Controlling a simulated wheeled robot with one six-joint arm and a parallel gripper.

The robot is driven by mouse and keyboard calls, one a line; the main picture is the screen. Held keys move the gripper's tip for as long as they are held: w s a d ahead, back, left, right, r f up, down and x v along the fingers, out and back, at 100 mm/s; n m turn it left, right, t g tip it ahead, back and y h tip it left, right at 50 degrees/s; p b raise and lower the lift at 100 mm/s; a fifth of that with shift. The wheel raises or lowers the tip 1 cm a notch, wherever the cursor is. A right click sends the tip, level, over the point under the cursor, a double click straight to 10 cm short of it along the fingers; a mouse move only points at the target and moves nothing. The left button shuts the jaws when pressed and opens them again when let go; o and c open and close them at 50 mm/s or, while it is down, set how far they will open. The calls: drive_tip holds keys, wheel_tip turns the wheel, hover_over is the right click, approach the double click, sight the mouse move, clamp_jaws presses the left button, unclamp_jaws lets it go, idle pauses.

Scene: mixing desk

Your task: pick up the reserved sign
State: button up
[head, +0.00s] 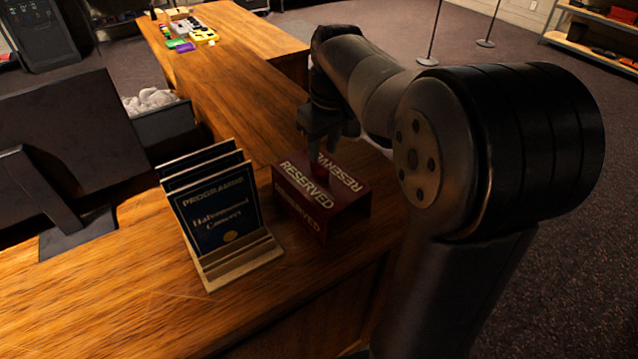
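The reserved sign (296,196) is a dark red tent-shaped block with white RESERVED lettering on its faces. It stands on the wooden desk (235,95) near the right edge. My gripper (322,150) points down at the far top part of the sign, with its fingertips at or just above the top face. The fingers and my arm hide part of the sign's far side. I cannot tell whether the fingers touch the sign or how far apart they are.
A wooden rack of dark programmes (215,205) stands close to the left of the sign. A monitor (65,160) and a dark bin with white contents (160,115) are further left. Colourful small items (190,30) lie at the desk's far end. The desk between is clear.

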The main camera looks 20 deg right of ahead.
sight(320, 163)
drive_tip(key=shift+w+a+f+p, duration=0.15)
drive_tip(key=shift+f+p, duration=0.1)
drive_tip(key=shift+f, duration=1.1)
drive_tip(key=shift+a+f+p, duration=0.15)
drive_tip(key=shift+f+p, duration=0.1)
drive_tip(key=shift+f, duration=1.05)
clamp_jaws()
